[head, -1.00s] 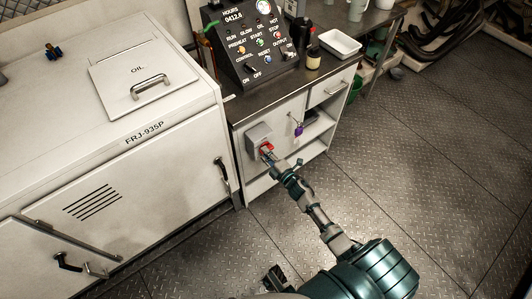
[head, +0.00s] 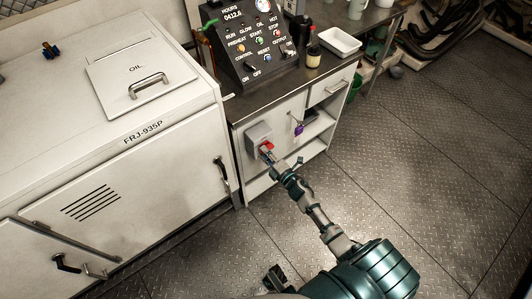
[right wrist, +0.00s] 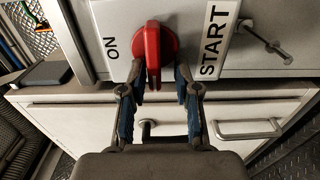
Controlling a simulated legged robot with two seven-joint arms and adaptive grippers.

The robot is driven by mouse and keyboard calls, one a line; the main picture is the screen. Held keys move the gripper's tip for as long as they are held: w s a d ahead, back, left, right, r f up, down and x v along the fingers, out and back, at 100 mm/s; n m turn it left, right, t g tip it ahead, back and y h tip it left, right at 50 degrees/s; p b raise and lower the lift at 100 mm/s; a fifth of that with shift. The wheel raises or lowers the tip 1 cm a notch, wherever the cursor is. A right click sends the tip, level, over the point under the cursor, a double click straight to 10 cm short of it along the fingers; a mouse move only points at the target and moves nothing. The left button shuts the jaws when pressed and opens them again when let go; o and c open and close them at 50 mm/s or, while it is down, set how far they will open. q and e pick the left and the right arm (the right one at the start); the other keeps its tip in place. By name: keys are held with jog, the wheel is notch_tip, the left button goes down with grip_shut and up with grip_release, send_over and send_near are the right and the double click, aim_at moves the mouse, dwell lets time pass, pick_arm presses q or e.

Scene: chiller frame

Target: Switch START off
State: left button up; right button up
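The START switch is a red rotary knob (right wrist: 153,50) on a pale box, with ON printed at its left and START on a white label (right wrist: 214,40) at its right in the right wrist view. The knob's grip bar stands upright in that view. In the head view the red knob (head: 267,147) sits on a grey box (head: 257,134) on the cabinet's front. My right gripper (right wrist: 160,82) has its two fingers apart, one on either side of the knob's lower end. A gap shows at the right finger. A dark part at the head view's bottom may be my left gripper (head: 275,278); its fingers are unclear.
A black control panel (head: 250,45), bottles (head: 313,55) and a white tray (head: 341,42) stand on the counter above. A purple-tagged key (head: 298,128) hangs right of the switch box. The large white unit (head: 140,180) is at left.

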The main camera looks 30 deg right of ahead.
jog(key=shift+r, duration=0.1)
jog(key=s+d, duration=0.1)
jog(key=s, duration=1)
jog(key=shift+s, duration=0.35)
jog(key=s+a+f+m+g+h+p, duration=0.1)
jog(key=s+f+m+g+h+p, duration=0.3)
jog(key=f+m, duration=0.55)
pick_arm(q)
jog(key=s+f+p, duration=0.2)
jog(key=f, duration=0.8)
jog(key=s+f+g+p, duration=0.1)
jog(key=s+f+p, duration=0.1)
jog(key=f, duration=0.8)
jog(key=shift+s+a, duration=0.15)
jog(key=shift+a, duration=0.15)
pick_arm(e)
jog(key=s+a+f+m+g+y, duration=0.1)
jog(key=s+a+f+g, duration=0.3)
jog(key=s, duration=0.4)
jog(key=s+a+f+m+g, duration=0.4)
jog(key=s+f, duration=0.2)
jog(key=s, duration=0.2)
jog(key=s+a+f+m+g+y, duration=0.1)
jog(key=s+a+f+g, duration=0.3)
jog(key=s, duration=0.4)
jog(key=shift+s+a+f+m+y, duration=0.35)
jog(key=shift+f+m, duration=0.3)
jog(key=shift+f, duration=0.25)
